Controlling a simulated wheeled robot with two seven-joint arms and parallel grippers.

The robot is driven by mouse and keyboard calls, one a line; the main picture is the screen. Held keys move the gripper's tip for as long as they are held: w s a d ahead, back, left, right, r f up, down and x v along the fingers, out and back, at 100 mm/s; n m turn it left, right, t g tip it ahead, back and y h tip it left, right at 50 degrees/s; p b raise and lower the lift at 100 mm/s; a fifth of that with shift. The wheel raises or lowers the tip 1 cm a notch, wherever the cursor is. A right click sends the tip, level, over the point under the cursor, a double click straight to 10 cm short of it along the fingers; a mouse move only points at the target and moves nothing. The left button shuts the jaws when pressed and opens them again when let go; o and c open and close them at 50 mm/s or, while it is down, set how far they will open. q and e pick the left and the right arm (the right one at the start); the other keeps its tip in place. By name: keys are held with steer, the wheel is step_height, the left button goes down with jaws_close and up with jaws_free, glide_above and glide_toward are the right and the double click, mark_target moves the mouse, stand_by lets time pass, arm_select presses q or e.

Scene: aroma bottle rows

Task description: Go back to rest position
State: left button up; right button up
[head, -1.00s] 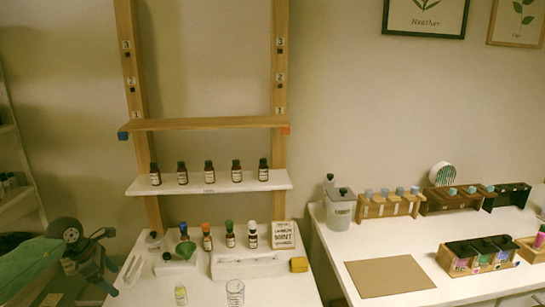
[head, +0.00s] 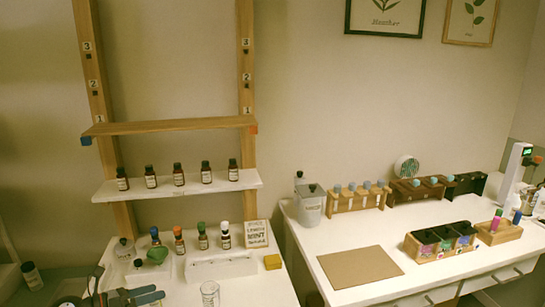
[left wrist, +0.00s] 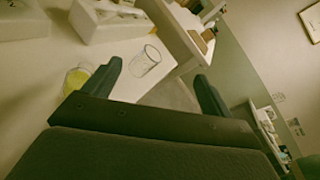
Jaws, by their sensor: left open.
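My left gripper (head: 125,297) shows at the bottom left of the head view, partly cut off by the lower edge. In the left wrist view its two dark fingers (left wrist: 157,82) are spread wide with nothing held between them. Beyond them, a clear glass beaker (left wrist: 145,61) stands on the white table, and a small glass with yellow liquid (left wrist: 77,78) is beside the left finger. The beaker also shows in the head view (head: 210,293). My right gripper is in neither view.
A wooden rack carries a white shelf (head: 200,190) with several brown bottles. The right table holds a brown board (head: 359,267), a lidded jar (head: 311,205) and wooden racks (head: 358,199).

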arm_select(q)
steer(key=s+d+f+n+t+y, duration=0.15)
steer(key=s+f+n+y, duration=0.55)
steer(key=n, duration=1)
steer(key=s+d+f+n+t+y, duration=0.15)
steer(key=s+f+n+y, duration=0.35)
steer(key=n+y, duration=0.75)
steer(key=s+d+f+n+g+h, duration=0.3)
steer(key=s+d+f+n+g, duration=0.15)
steer(key=s, duration=0.45)
steer(key=s+d+f+n+g+h, duration=0.4)
steer(key=s+d+g, duration=0.1)
steer(key=s, duration=0.4)
steer(key=s+d+f+g, duration=0.1)
steer(key=d+f, duration=0.5)
steer(key=f, duration=0.6)
steer(key=shift+s+g+h, duration=0.35)
steer(key=shift+s+h, duration=0.1)
steer(key=shift+s, duration=0.3)
